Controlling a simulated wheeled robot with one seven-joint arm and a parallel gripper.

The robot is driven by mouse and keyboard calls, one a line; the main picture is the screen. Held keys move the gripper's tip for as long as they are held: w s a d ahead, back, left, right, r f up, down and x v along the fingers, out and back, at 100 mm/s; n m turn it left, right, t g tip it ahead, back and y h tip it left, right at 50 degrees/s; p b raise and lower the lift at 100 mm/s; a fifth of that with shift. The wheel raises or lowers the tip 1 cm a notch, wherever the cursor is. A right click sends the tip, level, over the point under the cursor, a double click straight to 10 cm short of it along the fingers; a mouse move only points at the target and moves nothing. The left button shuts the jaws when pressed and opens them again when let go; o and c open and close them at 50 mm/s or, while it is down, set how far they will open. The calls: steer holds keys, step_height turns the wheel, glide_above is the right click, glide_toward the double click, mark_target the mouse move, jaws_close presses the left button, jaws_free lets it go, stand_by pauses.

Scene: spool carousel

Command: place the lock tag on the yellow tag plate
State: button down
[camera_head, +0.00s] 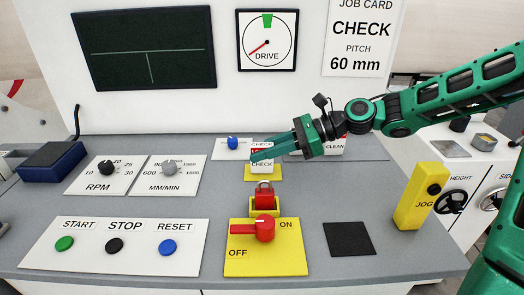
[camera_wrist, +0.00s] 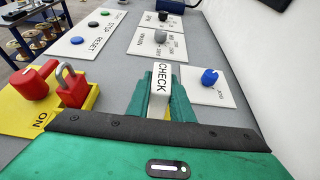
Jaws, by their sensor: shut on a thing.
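My gripper (camera_head: 262,153) reaches in from the right and is shut on a white tag (camera_head: 262,165) with a red band, marked CHECK, which I take as the lock tag. In the wrist view the tag (camera_wrist: 161,82) stands between the teal fingers with its lettering facing up. The small yellow tag plate (camera_head: 263,175) shows at the tag's lower edge in the head view. The tag looks upright there. I cannot tell whether it touches the plate. A finger hides part of the tag's red band.
A red padlock (camera_head: 265,194) stands by a red rotary switch (camera_head: 265,228) on a yellow ON/OFF panel. A blue knob (camera_head: 232,142) is left of the tag. A CLEAN sign (camera_head: 333,147) is behind the gripper. A black pad (camera_head: 349,239) and a yellow JOG box (camera_head: 420,197) stand right.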

steer(key=shift+f, duration=0.15)
steer(key=c, duration=1.6)
jaws_free()
steer(key=shift+o, duration=0.2)
steer(key=v, duration=1.2)
